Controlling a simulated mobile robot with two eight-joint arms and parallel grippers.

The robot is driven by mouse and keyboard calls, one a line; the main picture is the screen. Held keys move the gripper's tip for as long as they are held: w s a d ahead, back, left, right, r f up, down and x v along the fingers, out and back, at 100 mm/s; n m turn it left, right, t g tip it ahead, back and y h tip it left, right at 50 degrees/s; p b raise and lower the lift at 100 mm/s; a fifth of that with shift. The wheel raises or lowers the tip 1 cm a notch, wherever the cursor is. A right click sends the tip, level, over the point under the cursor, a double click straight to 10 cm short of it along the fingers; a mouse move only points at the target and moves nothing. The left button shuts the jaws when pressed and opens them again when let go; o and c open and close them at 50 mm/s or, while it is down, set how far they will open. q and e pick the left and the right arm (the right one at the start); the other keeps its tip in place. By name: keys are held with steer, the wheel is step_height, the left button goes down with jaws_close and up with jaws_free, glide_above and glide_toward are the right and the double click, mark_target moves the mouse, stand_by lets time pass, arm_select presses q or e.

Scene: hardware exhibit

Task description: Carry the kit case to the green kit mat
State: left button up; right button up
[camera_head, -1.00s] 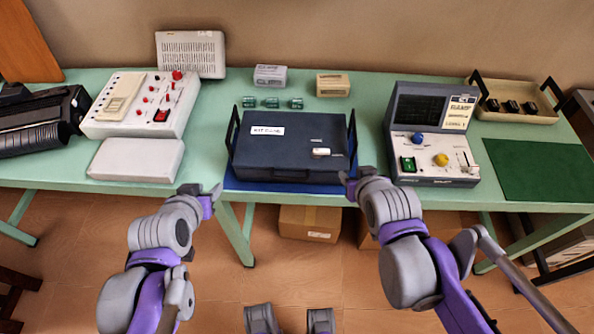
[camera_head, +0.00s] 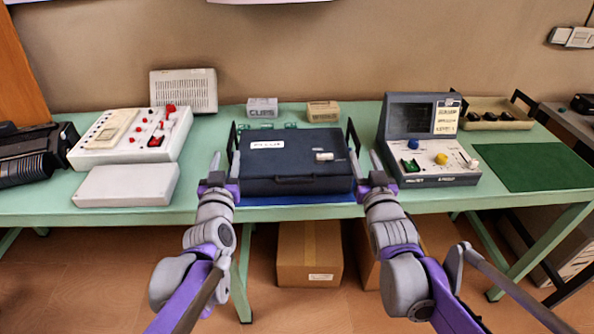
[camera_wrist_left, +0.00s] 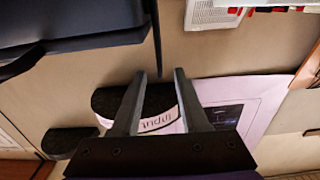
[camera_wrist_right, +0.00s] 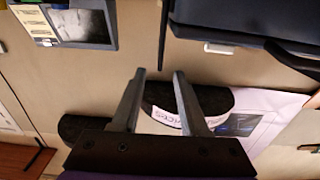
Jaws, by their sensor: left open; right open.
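The dark blue kit case (camera_head: 290,165) lies closed on a blue mat (camera_head: 300,199) at the table's middle, with an upright black handle at each side. The green kit mat (camera_head: 532,166) lies bare at the table's right end. My left gripper (camera_head: 216,170) is open and empty beside the case's left side, close to the left handle (camera_head: 233,150). My right gripper (camera_head: 377,168) is open and empty beside the case's right side, near the right handle (camera_head: 353,138). The case's dark edge also shows in the left wrist view (camera_wrist_left: 80,45) and the right wrist view (camera_wrist_right: 225,38).
A grey instrument with a screen (camera_head: 430,145) stands between the case and the green mat. A beige tray (camera_head: 490,113) sits behind the mat. A white control box (camera_head: 130,140) and a pale flat box (camera_head: 127,185) stand left. Small boxes (camera_head: 262,108) stand behind the case.

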mark_target(231, 131)
arm_select(q)
steer(key=shift+w, duration=0.1)
arm_select(e)
steer(key=shift+w, duration=0.1)
arm_select(q)
steer(key=w, duration=1)
steer(key=shift+w+a, duration=0.35)
arm_select(e)
steer(key=w, duration=1)
steer(key=shift+w+a, duration=0.3)
steer(key=shift+w, duration=0.05)
arm_select(q)
jaws_close()
arm_select(e)
jaws_close()
